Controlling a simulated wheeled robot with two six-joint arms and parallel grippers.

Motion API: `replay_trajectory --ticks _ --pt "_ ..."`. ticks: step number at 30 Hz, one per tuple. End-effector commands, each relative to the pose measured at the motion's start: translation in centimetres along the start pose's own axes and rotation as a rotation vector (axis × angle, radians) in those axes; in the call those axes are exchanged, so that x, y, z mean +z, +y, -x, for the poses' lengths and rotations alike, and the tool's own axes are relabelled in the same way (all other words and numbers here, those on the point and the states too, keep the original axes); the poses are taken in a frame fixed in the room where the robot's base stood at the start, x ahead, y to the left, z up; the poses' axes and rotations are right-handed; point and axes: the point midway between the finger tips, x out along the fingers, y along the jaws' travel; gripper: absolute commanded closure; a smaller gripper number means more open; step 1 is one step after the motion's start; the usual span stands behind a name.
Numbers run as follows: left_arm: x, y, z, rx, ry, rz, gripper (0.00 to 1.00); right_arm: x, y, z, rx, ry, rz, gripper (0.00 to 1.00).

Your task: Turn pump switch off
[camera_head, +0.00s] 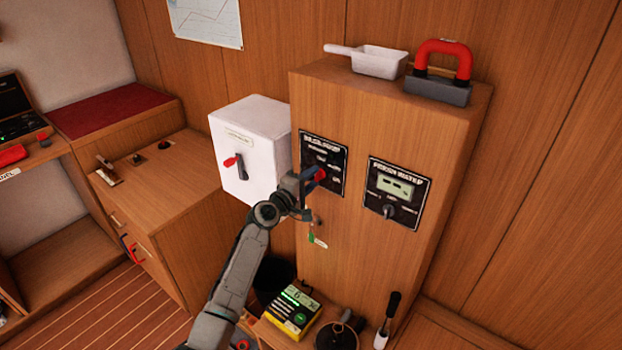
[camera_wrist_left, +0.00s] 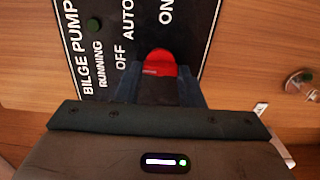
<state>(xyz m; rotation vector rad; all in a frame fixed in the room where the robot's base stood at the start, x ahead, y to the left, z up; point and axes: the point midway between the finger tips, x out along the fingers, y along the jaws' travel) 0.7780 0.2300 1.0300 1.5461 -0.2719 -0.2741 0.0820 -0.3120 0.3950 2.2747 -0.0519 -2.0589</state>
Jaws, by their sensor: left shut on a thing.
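The black bilge pump panel (camera_head: 336,159) is on the front of the wooden cabinet. It fills much of the left wrist view (camera_wrist_left: 85,15), with the labels OFF, AUTO and ON turned sideways. The red pump switch (camera_wrist_left: 158,58) shows between the fingers of my left gripper (camera_wrist_left: 158,78), below the labels in that view. My left gripper (camera_head: 310,181) is at the panel's lower part and is shut on the switch. The fingers hide much of the switch, so I cannot tell which label it points to. My right gripper is not in view.
A fresh water panel (camera_head: 396,194) with a grey knob is just right of the bilge panel. A white box (camera_head: 255,135) with a red-tipped lever stands to the left. A scoop (camera_head: 378,62) and a red-handled block (camera_head: 441,84) sit on the cabinet top.

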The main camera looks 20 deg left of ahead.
Motion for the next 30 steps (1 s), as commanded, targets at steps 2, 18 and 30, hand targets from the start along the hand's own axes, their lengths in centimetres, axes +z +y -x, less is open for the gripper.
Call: replay_trajectory --ticks 2,18,30 --pt "0.0 -0.2 0.0 -0.002 0.0 0.008 0.88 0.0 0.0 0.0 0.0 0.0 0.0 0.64" --pt "0.0 -0.1 0.0 -0.001 0.0 0.009 0.44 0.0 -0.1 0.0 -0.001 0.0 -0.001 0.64" --pt "-0.1 -0.2 1.8 -0.001 0.001 0.005 0.44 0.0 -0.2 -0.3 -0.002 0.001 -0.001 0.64"
